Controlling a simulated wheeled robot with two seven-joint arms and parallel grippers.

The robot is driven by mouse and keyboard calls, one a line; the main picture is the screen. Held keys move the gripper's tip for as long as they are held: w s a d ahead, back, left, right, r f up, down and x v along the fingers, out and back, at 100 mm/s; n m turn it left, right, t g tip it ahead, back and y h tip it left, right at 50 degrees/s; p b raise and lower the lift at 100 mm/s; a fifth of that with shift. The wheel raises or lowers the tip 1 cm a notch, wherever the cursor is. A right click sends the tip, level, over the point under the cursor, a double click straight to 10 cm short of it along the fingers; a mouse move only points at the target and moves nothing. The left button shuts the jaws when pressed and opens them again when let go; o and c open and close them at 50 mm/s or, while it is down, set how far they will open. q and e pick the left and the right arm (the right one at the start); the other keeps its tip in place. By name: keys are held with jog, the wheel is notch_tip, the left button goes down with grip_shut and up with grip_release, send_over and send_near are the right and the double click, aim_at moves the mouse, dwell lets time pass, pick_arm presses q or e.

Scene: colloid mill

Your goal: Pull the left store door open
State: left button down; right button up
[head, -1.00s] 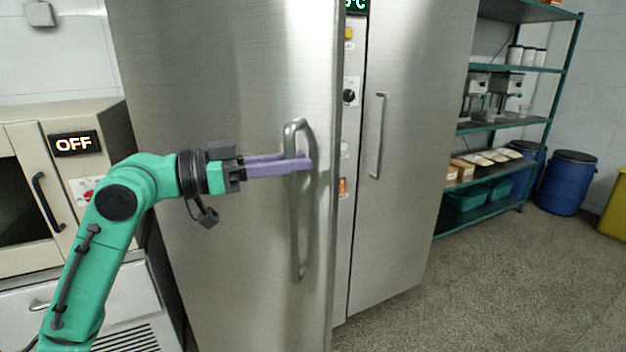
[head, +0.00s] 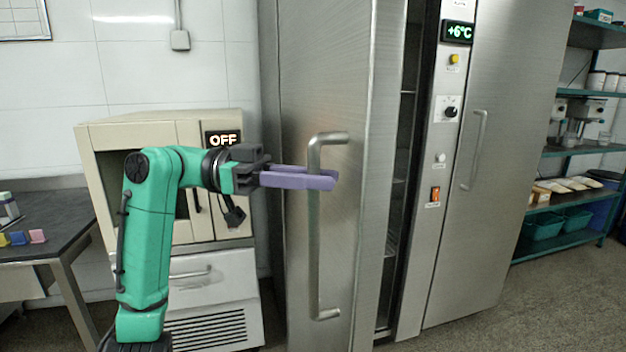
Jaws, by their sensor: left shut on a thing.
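The left store door (head: 335,225) is a tall brushed-steel panel in the middle of the head view. It stands ajar, with a dark gap and shelf edges showing at its right side. Its long vertical bar handle (head: 314,255) is on its front. My left gripper (head: 318,180), with purple fingers, is shut on the upper part of this handle. My right gripper is not in view.
The right store door (head: 500,150) is shut, with its own handle (head: 478,150). Between the doors is a control panel with a +6°C display (head: 457,32). A beige oven marked OFF (head: 160,122) stands close behind my left arm. A green shelf rack (head: 570,150) is at the right.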

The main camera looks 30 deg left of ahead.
pick_arm(q)
jog(key=shift+s+a, duration=0.1)
jog(key=shift+a, duration=0.05)
jog(key=c, duration=1)
grip_release()
jog(key=shift+c, duration=0.2)
jog(key=b+v, duration=0.1)
jog(key=v, duration=1.3)
jog(key=shift+a, duration=0.25)
